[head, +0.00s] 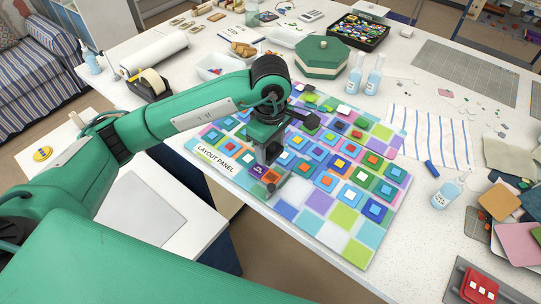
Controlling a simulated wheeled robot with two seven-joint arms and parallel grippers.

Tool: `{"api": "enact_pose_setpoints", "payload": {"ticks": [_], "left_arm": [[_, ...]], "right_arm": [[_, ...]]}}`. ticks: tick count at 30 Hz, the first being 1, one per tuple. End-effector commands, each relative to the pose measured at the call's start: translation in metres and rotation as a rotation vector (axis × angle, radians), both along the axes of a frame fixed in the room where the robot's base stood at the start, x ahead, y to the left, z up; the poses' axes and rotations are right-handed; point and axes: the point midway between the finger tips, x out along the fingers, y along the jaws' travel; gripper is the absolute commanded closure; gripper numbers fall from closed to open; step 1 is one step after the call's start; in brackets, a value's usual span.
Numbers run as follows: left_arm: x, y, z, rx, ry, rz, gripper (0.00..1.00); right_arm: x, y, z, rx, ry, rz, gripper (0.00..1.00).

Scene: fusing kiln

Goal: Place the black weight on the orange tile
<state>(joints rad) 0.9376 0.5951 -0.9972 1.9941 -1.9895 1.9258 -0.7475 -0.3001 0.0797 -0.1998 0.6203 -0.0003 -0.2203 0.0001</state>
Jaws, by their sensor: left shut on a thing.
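My left gripper (269,156) points down over the near left part of the layout panel (338,240). It is shut on a small dark block, which I take for the black weight; the fingers hide most of it. An orange tile (271,177) lies just below the fingertips, on a larger square of the panel. I cannot tell whether the block touches this tile. A dark purple square with pale marks (257,169) lies beside it to the left. My right gripper is not in view.
Stacked coloured tiles cover most of the panel; its near edge has bare squares. A green lidded box (322,57), clear bottles (375,75) and a tray of glass pieces (356,31) stand behind. A spray bottle (448,190) stands right of the panel.

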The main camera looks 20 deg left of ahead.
Motion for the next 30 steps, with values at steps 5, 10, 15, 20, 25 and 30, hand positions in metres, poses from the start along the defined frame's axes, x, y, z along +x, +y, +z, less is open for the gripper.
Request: {"api": "enact_pose_setpoints", "payload": {"ticks": [5, 10, 15, 20, 25, 30], "left_arm": [[0.000, 0.000, -0.016, -0.002, 0.001, 0.001, 0.78], [0.000, 0.000, -0.030, -0.001, 0.003, 0.000, 0.78], [0.000, 0.000, -0.053, -0.002, 0.001, 0.000, 0.78], [0.001, 0.000, -0.055, -0.002, -0.002, -0.001, 0.78], [0.001, 0.000, -0.058, -0.002, -0.002, -0.001, 0.78], [0.001, 0.000, -0.062, -0.002, -0.002, 0.000, 0.78]], "right_arm": [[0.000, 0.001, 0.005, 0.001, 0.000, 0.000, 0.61], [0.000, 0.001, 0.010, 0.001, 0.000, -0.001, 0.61], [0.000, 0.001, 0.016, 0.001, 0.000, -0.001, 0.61], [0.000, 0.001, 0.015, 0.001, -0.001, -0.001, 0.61], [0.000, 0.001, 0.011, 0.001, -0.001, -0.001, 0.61], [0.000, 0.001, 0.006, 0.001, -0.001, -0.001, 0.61]]}}
